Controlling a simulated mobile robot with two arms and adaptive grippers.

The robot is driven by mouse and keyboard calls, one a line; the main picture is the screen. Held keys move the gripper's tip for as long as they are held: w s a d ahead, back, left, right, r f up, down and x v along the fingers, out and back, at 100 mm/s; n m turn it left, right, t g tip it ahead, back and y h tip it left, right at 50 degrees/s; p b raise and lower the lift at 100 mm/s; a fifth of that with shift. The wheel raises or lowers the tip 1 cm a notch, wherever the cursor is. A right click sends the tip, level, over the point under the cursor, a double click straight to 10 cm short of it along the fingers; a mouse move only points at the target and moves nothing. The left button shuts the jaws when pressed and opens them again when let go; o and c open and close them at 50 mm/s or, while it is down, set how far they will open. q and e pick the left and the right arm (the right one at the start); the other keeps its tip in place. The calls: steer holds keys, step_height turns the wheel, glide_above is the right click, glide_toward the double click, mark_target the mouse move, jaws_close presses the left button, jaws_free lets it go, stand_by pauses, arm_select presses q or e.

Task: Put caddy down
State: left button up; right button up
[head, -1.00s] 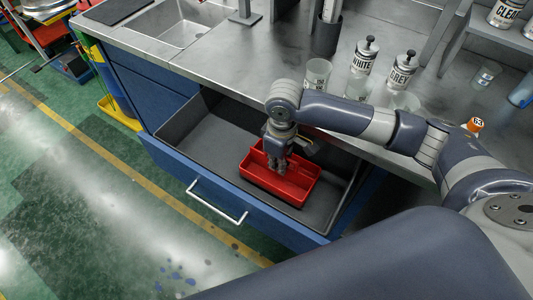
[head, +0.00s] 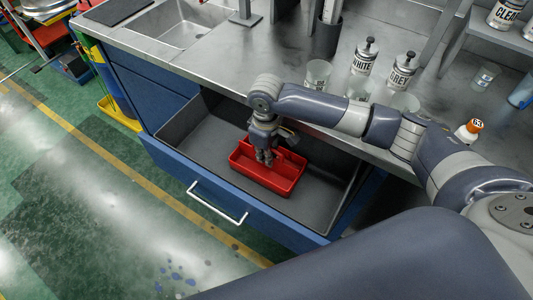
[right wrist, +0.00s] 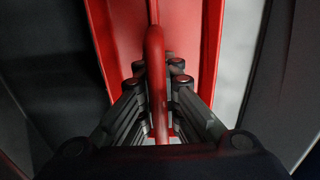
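The red caddy (head: 262,180) is inside the open drawer (head: 190,140), level, near the drawer's middle. I cannot tell whether its underside touches the drawer floor. My right gripper (head: 264,160) points down into the caddy from above. In the right wrist view, its two fingers (right wrist: 158,95) close in from both sides on the caddy's red handle bar (right wrist: 155,60). The caddy's inside shows below the fingers. My left gripper is not in view.
The drawer has a blue front with a white handle (head: 217,202). A sink (head: 180,28) is at the back left.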

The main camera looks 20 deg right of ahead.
steer(key=o, duration=0.4)
step_height(320, 180, up, 12)
steer(key=shift+r, duration=0.2)
stand_by(0.6)
